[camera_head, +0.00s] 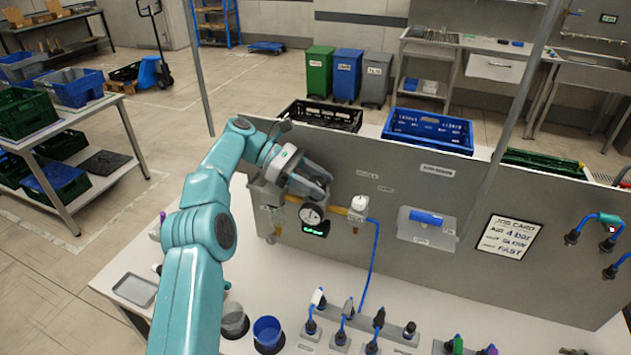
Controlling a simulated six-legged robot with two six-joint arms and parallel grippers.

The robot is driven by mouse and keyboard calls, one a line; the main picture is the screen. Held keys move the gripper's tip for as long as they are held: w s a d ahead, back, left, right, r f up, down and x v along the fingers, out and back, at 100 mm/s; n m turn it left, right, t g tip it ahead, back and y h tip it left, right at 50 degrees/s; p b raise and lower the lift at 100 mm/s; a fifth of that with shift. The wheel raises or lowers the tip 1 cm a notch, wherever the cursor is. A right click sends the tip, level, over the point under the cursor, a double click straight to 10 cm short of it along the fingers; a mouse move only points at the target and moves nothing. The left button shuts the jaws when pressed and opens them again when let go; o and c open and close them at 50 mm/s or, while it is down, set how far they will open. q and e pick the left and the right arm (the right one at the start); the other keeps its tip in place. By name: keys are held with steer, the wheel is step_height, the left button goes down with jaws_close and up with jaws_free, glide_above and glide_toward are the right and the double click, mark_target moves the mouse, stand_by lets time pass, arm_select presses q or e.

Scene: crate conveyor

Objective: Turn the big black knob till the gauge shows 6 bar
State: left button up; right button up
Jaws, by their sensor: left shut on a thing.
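My left arm reaches up from the bottom to the grey panel. My left gripper (309,178) is shut on the big black knob, which its fingers mostly hide. Just below it is the round white gauge (311,214); its needle is too small to read. A small display with green digits (316,229) sits under the gauge; its digits are not legible. A brass-coloured pipe with a white fitting (359,205) runs to the right of the gauge. My right gripper is not in view.
A job card (508,237) on the panel seems to say 4 bar. A blue hose (374,255) drops from the fitting. Several plugs, a blue cup (268,333) and a grey tray (135,290) stand below.

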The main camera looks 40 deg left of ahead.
arm_select(q)
steer(key=shift+d+f, duration=0.1)
stand_by(0.3)
steer(key=o, duration=1)
steer(key=shift+d, duration=0.1)
steer(key=shift+a, duration=0.2)
